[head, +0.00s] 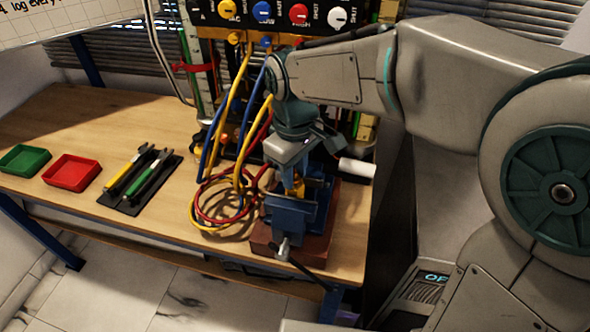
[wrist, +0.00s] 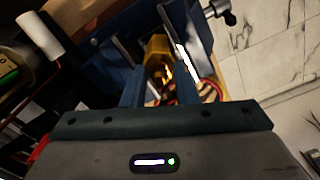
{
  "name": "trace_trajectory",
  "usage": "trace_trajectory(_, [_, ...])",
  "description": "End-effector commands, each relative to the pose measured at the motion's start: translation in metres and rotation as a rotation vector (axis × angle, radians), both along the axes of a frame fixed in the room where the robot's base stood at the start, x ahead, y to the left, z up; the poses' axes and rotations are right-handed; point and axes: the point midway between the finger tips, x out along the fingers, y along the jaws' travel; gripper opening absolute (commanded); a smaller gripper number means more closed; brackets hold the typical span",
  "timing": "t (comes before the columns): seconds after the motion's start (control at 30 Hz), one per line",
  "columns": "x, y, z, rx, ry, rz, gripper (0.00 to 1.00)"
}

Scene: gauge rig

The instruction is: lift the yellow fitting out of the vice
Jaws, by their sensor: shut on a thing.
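The blue vice (head: 290,217) stands on a reddish-brown block near the front right of the wooden bench. The yellow fitting (head: 297,187) is between the vice jaws, below my gripper (head: 295,172). In the wrist view the yellow fitting (wrist: 158,50) shows between the blue vice jaws, straight ahead of my gripper (wrist: 155,82). My gripper points down from above the vice and is shut on the yellow fitting. The fingertips and the fitting's lower part are partly hidden, and I cannot tell whether the fitting still touches the vice jaws.
Red, blue and yellow hoses (head: 225,200) coil on the bench just left of the vice and run up to a panel with coloured knobs (head: 270,14). A white cylinder (head: 356,168) sits right of the vice. Green (head: 25,158) and red (head: 72,172) trays and a black tool mat (head: 122,207) lie left.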

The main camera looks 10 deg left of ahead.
Motion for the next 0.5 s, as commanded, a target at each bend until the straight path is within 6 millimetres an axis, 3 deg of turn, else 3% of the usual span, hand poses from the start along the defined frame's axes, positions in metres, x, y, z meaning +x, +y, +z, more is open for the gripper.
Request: trace_trajectory(0.5, [0.000, 0.000, 0.013, 0.000, -0.001, 0.000, 0.00])
